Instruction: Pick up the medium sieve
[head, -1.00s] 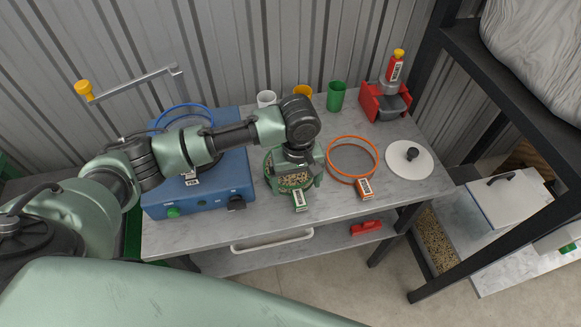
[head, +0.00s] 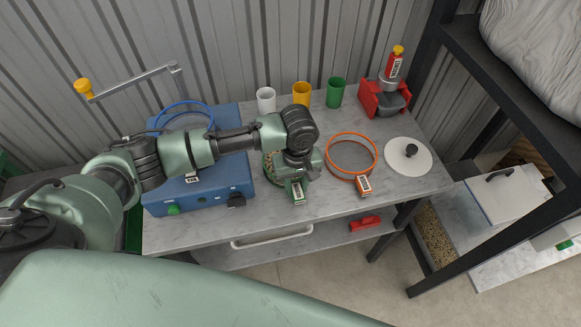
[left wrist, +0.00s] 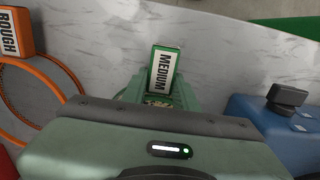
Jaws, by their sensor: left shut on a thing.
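The medium sieve is a green ring with grain-coloured contents (head: 270,168), on the table to the right of the blue machine. Its green tag (head: 297,191) sticks out toward the front; the left wrist view shows the tag reading MEDIUM (left wrist: 165,70). My left gripper (head: 298,176) is over the sieve's tag side and shut on it, pointing down. The wrist and gripper hide most of the ring. I cannot tell whether the sieve is clear of the table. My right gripper is not in view.
The orange rough sieve (head: 351,154) is close on the right, with a white lid (head: 408,157) beyond it. The blue machine (head: 222,187) is on the left.

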